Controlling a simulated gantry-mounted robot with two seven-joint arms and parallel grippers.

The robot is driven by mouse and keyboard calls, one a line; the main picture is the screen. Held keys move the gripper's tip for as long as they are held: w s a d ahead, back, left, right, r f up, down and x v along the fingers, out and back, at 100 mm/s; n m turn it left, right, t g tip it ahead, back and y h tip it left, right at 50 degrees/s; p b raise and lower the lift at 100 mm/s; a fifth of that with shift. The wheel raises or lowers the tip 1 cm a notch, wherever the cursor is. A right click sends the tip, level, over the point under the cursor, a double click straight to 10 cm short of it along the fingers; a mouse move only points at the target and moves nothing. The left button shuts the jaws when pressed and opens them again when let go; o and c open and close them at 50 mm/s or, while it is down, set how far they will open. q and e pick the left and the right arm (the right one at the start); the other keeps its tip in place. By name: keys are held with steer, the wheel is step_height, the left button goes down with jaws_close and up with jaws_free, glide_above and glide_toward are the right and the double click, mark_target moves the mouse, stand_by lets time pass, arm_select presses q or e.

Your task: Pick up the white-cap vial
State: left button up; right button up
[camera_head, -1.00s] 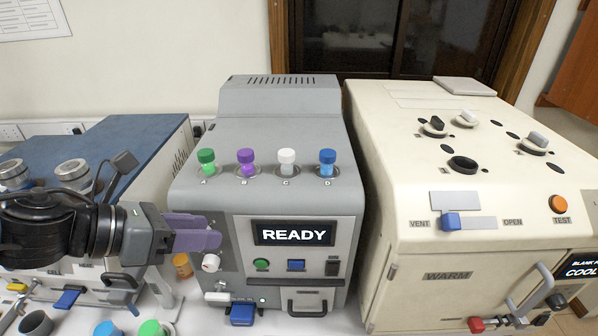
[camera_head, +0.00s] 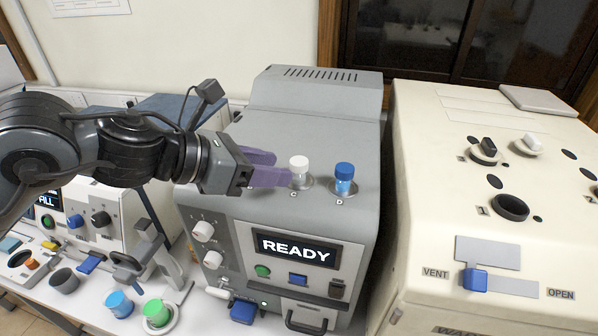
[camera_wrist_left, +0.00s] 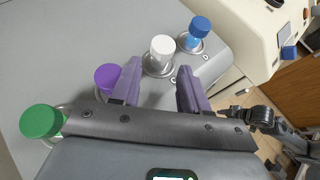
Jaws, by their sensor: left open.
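The white-cap vial (camera_head: 299,168) stands upright in slot C on top of the grey READY machine (camera_head: 237,146). It also shows in the left wrist view (camera_wrist_left: 161,50), just beyond and between my fingertips. My left gripper (camera_head: 281,167) is open, its two purple fingers pointing at the vial from the left. The fingers also show in the left wrist view (camera_wrist_left: 158,76), with nothing between them. The blue-cap vial (camera_head: 344,178) stands in slot D to the right. In the head view my gripper hides the green and purple vials. My right gripper is not clearly in view.
In the left wrist view the purple-cap vial (camera_wrist_left: 107,79) is beside the left finger, and the green-cap vial (camera_wrist_left: 42,122) is farther left. A cream machine (camera_head: 428,150) stands to the right.

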mark_target(299, 178)
arm_select(q)
steer(key=p+x, duration=0.2)
steer(key=x, duration=0.1)
steer(key=shift+w+d+r, duration=0.1)
steer(key=shift+d+r, duration=0.05)
steer(key=shift+d, duration=0.15)
steer(key=shift+w+d+f, duration=0.3)
steer(key=shift+d+f, duration=0.15)
steer(key=c, duration=0.8)
